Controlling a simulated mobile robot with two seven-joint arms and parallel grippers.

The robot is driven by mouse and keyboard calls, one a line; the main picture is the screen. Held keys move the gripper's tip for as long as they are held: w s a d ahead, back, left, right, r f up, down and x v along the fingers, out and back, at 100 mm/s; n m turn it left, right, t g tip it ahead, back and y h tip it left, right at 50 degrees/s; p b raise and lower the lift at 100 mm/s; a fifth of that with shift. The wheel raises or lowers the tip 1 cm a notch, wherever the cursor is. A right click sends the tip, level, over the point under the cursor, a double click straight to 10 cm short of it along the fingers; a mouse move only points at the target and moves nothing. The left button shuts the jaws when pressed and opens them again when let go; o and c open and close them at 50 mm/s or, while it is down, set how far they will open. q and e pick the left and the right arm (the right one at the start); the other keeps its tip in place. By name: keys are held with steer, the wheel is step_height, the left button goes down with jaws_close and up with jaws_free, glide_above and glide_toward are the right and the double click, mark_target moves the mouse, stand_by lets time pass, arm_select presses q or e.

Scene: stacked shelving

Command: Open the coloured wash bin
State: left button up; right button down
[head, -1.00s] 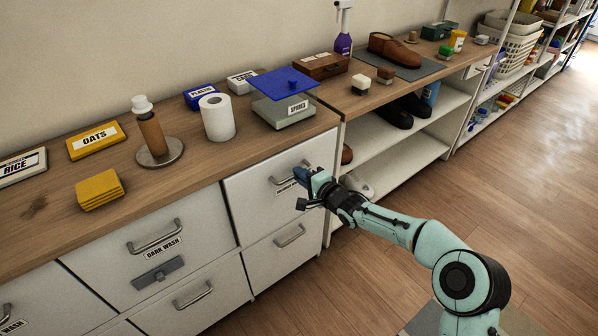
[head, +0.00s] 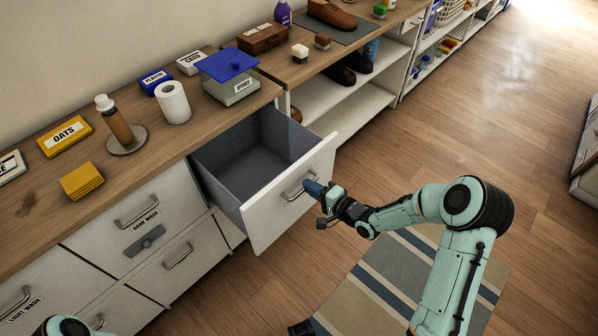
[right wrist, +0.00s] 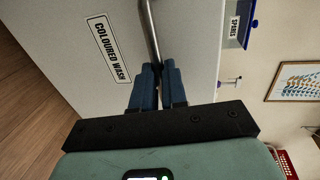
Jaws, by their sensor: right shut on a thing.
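The coloured wash bin (head: 288,204) is a white-fronted drawer with a grey inside, pulled well out from the cabinet; its inside looks empty. Its label reads COLOURED WASH in the right wrist view (right wrist: 111,52). My right gripper (head: 312,188) is at the bin's front, shut on the metal bar handle (head: 298,186). In the right wrist view its blue fingers (right wrist: 158,84) close around the handle bar (right wrist: 150,30). Part of my left arm shows at the bottom left of the head view, but its gripper is not clearly visible.
The dark wash bin (head: 120,240) beside it is shut. A striped rug (head: 375,285) lies on the floor, with open floor to the right.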

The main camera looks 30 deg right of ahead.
steer(key=shift+f+v, duration=0.2)
steer(key=shift+v, duration=0.8)
steer(key=c, duration=1.2)
jaws_free()
steer(key=shift+o, duration=0.2)
steer(key=shift+s, duration=0.1)
steer(key=p+v, duration=0.2)
steer(key=v, duration=1.1)
steer(key=shift+s, duration=0.15)
